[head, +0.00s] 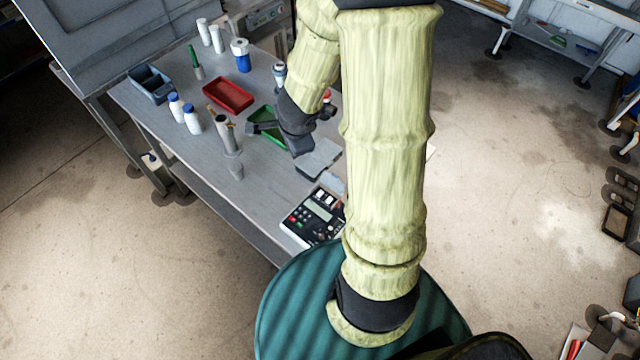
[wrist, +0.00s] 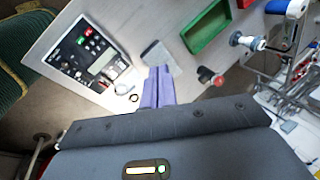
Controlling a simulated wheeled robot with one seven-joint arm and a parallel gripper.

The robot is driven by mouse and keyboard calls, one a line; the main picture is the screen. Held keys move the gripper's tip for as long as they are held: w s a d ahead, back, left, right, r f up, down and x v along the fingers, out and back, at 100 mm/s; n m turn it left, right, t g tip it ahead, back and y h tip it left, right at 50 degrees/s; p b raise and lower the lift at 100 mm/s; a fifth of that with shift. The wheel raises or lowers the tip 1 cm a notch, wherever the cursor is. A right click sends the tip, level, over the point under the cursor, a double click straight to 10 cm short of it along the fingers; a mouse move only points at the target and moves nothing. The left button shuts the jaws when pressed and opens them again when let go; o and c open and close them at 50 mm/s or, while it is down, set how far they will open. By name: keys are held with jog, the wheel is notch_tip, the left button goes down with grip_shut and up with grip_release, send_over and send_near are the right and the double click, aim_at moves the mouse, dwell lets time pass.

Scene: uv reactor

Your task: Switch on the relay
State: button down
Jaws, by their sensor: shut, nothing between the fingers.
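A black and white control unit (head: 318,212) lies on the near end of the grey workbench. It has a pale display, white switch-like parts on one side, and small red and green buttons; the wrist view shows the same unit (wrist: 85,55) at the upper left. I take it to be the relay, but no label is readable. My gripper (wrist: 158,72) is shut and empty, its two purple-tinted fingers side by side, to the right of the unit in the wrist view. In the head view my gripper (head: 299,146) is above the bench, beyond the unit, partly hidden by my arm.
A grey flat block (head: 318,158) lies near my gripper. A green tray (head: 264,120), a red tray (head: 228,96), white bottles (head: 192,118) and a grey cylinder (head: 228,137) stand farther along the bench. A red-topped knob (wrist: 210,76) is right of my fingers.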

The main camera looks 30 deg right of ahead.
jog(key=s+a+r+n+g, duration=0.1)
jog(key=s+r+n, duration=0.1)
jog(key=s+n, duration=0.3)
jog(key=s+a+r+n+g, duration=0.1)
jog(key=s+n, duration=0.4)
jog(key=n, duration=0.8)
notch_tip(320, 180, up, 2)
jog(key=shift+a, duration=0.75)
jog(key=shift+s, duration=0.1)
